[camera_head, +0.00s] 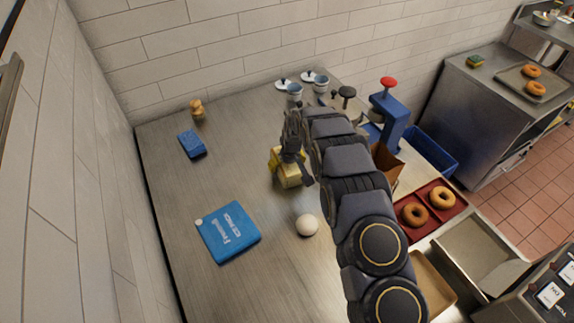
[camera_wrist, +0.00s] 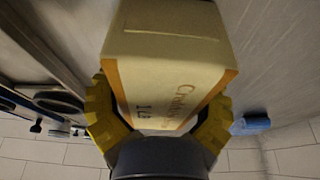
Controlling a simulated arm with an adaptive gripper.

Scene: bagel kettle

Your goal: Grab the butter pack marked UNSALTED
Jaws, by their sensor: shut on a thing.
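My gripper (camera_head: 287,163) is shut on a pale yellow butter pack (camera_head: 290,178) above or at the metal table. In the wrist view, the yellow fingers of my gripper (camera_wrist: 160,112) press on both sides of the pack (camera_wrist: 165,50). The pack is a cream block with orange-yellow edges. The face toward the wrist camera carries dark print with "1 LB" and a partly readable word. I cannot read UNSALTED on it. No other butter pack shows.
On the metal table (camera_head: 170,200) lie a blue printed pack (camera_head: 228,232), a pale ball (camera_head: 307,225), a blue block (camera_head: 192,145) and a small tan figure (camera_head: 198,110). Cups (camera_head: 294,92) stand at the back. A red tray (camera_head: 450,207) with bagels is right. The table's left middle is clear.

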